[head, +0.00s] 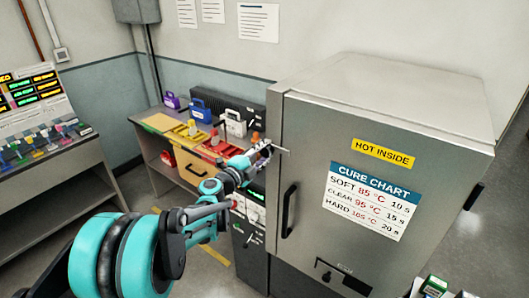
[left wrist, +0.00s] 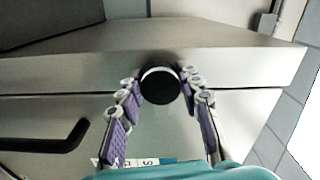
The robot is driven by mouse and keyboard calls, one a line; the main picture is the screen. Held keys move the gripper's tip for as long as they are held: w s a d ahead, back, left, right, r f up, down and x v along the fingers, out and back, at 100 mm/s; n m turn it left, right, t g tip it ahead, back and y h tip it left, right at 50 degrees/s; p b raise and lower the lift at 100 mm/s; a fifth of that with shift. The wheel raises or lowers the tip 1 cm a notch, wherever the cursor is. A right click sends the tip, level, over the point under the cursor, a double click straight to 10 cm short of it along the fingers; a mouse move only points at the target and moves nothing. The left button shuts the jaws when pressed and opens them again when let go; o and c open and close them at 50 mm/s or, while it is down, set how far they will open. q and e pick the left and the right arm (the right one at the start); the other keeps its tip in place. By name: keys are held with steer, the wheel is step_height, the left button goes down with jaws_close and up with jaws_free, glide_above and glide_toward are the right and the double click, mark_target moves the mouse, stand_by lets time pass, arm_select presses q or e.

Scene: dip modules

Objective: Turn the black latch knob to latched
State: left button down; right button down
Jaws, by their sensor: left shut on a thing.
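The black latch knob (left wrist: 160,87) is round with a pale rim and shows in the middle of the left wrist view, on the grey metal cabinet. My left gripper (left wrist: 159,80) has its purple-padded fingers on either side of the knob, shut on it. In the head view my left gripper (head: 264,149) is at the upper left edge of the cabinet door (head: 310,185). The knob cannot be made out there, behind the fingers. A thin pale bar (head: 282,150) sticks out beside the fingertips. My right gripper is not in view.
The door carries a black handle (head: 288,210), a yellow HOT INSIDE label (head: 383,153) and a cure chart (head: 372,200). A bench (head: 160,140) with coloured padlock-like items and trays stands left of the cabinet. A sloped display (head: 40,140) is at the far left.

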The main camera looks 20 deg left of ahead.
arm_select(q)
steer(key=c, duration=1)
jaws_free()
steer(key=v, duration=1.2)
